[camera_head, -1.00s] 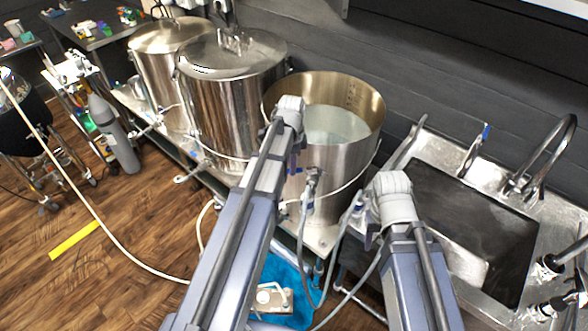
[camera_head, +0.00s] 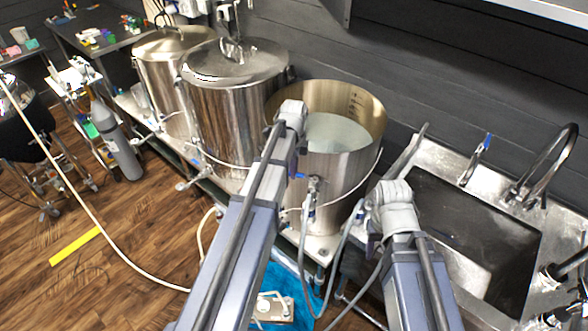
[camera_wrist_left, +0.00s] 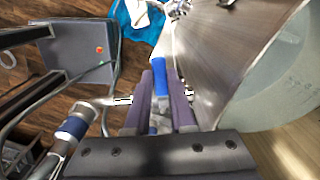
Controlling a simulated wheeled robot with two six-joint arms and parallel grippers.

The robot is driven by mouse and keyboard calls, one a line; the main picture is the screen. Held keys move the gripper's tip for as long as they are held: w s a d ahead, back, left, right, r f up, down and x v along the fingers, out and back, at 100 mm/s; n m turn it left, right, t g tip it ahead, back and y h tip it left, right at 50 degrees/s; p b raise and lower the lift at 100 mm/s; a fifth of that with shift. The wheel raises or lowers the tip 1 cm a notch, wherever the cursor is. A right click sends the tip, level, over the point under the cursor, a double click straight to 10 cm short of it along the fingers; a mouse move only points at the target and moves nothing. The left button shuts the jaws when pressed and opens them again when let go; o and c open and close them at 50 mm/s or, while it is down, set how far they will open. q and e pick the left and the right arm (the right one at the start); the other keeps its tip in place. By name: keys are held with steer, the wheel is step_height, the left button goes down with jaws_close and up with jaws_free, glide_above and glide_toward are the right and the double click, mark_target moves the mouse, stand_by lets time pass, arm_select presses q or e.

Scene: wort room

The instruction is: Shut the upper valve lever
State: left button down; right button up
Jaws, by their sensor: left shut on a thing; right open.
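The open steel kettle (camera_head: 340,175) holds pale liquid and stands right of two lidded ones. My left gripper (camera_head: 297,165) is beside the kettle's wall, largely hidden by its own arm in the head view. In the left wrist view, its fingers (camera_wrist_left: 160,92) are shut on a blue valve lever (camera_wrist_left: 160,72), with the kettle wall close on the right. A bit of blue lever (camera_head: 299,177) also shows below the left gripper in the head view. My right gripper (camera_head: 373,238) is mostly hidden below its wrist, right of the kettle, open, holding nothing visible.
A valve with a hose (camera_head: 312,190) is low on the kettle's front. Hoses hang between the arms. A steel sink (camera_head: 470,230) is at the right. A blue mat (camera_head: 288,285) lies on the floor. Open wooden floor is at the left.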

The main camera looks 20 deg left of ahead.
arm_select(q)
steer(key=shift+w, duration=0.1)
steer(key=c, duration=0.8)
jaws_free()
steer(key=shift+o, duration=0.2)
steer(key=shift+r, duration=0.15)
step_height(320, 180, up, 8)
steer(key=p, duration=0.7)
steer(key=shift+f+p, duration=0.2)
steer(key=shift+p, duration=0.2)
steer(key=shift+f, duration=0.1)
